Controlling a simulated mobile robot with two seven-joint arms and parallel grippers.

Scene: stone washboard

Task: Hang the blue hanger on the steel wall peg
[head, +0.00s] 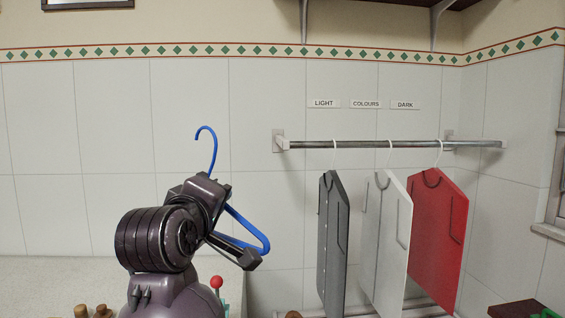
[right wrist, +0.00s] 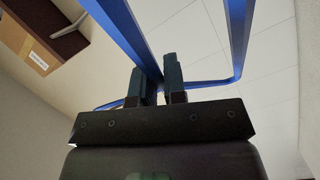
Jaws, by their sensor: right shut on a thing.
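My right gripper (head: 212,186) is shut on the blue hanger (head: 215,150) and holds it up in front of the tiled wall, left of the rail. The hook points up and opens to the left. A lower corner of the hanger shows right of my arm, and the rest is hidden behind it. The right wrist view shows the fingers (right wrist: 155,84) closed around the blue hanger (right wrist: 238,40). I see no separate single peg; a steel rail (head: 365,144) is fixed to the wall, apart from the hanger. My left gripper is not in view.
Grey (head: 333,240), white (head: 386,240) and red (head: 437,235) boards hang from the rail on hooks. Labels LIGHT, COLOURS and DARK are on the wall above. A red knob (head: 216,282) and brown items (head: 81,311) stand low near my arm.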

